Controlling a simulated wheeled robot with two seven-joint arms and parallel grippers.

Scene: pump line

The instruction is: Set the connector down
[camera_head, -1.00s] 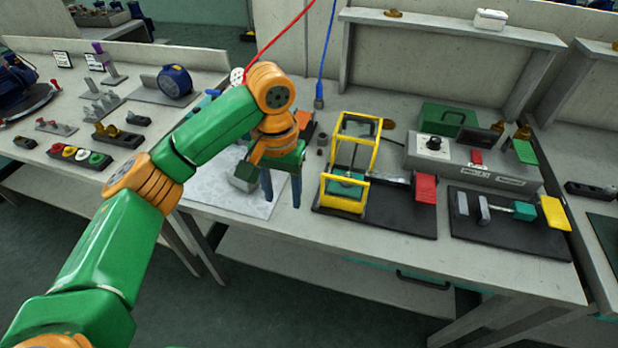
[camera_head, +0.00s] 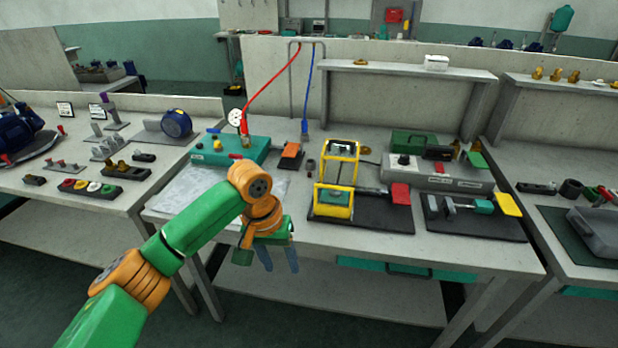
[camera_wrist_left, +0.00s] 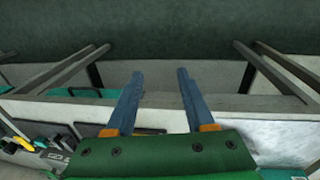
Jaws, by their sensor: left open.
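A red hose (camera_head: 266,88) runs down from a rack to a connector (camera_head: 246,139) at the teal box (camera_head: 228,150). The picture is too small to tell whether that connector is seated. A blue hose (camera_head: 309,85) hangs down to a dark blue connector (camera_head: 304,130) behind the orange pad. My left gripper (camera_head: 279,258) is open and empty, fingers pointing down, at the front edge of the bench and apart from both connectors. In the left wrist view its two blue fingers (camera_wrist_left: 160,76) are spread with nothing between them. My right gripper is not in view.
A yellow-framed fixture (camera_head: 336,182) stands on a black plate right of my gripper. A grey control unit (camera_head: 440,176) and a second black plate (camera_head: 470,228) stand farther right. A pale sheet (camera_head: 185,192) lies behind my arm. The bench's front strip is mostly clear.

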